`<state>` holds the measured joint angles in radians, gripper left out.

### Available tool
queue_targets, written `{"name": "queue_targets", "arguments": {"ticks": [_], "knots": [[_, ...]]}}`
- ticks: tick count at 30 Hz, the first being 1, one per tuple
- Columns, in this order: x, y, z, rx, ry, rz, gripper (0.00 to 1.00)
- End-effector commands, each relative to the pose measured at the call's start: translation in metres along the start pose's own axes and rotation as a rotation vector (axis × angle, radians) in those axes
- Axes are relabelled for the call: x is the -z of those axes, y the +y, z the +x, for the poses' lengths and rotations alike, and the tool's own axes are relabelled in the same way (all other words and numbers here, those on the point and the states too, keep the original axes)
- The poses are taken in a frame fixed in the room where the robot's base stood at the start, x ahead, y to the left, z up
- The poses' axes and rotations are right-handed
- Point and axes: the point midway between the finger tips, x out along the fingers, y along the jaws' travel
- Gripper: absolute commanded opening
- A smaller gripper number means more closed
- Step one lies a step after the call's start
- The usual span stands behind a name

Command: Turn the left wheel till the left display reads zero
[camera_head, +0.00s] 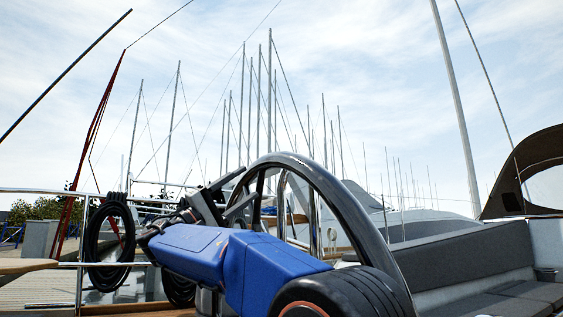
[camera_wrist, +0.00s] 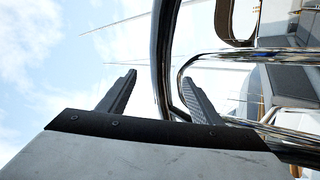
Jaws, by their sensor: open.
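A large wheel with a dark, glossy rim (camera_head: 345,205) stands upright in the middle of the head view; its lower part is hidden by my blue arm. My gripper (camera_head: 243,187) is at the rim's upper left side in that view, with its fingers apart. In the wrist view my gripper (camera_wrist: 158,77) is open and empty. The dark rim (camera_wrist: 163,45) runs down between its two fingers in the picture, without visible contact. I cannot tell how deep the rim sits between them. No display shows in either view, and I cannot tell whether this is the left wheel.
Bright metal rails (camera_wrist: 250,57) curve close to the right finger in the wrist view. Coiled dark rope (camera_head: 110,245) hangs on the railing at left. A grey cushioned bench (camera_head: 460,257) lies at right. Masts and open sky fill the background.

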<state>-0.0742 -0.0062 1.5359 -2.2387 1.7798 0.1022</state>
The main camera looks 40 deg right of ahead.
Motion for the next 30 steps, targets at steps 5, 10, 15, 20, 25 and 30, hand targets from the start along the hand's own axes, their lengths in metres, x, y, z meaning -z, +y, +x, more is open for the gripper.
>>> {"name": "queue_targets", "arguments": {"ticks": [5,10,15,20,25,30], "knots": [[-0.002,0.0,0.032,0.0,-0.004,-0.001,0.59],[-0.002,0.0,0.062,0.0,-0.004,-0.001,0.59],[-0.002,-0.001,0.092,0.001,-0.004,-0.002,0.59],[-0.001,-0.001,0.119,0.001,-0.003,-0.002,0.59],[-0.001,-0.001,0.141,0.002,-0.001,-0.002,0.59],[-0.001,-0.001,0.154,0.001,-0.001,-0.002,0.59]]}}
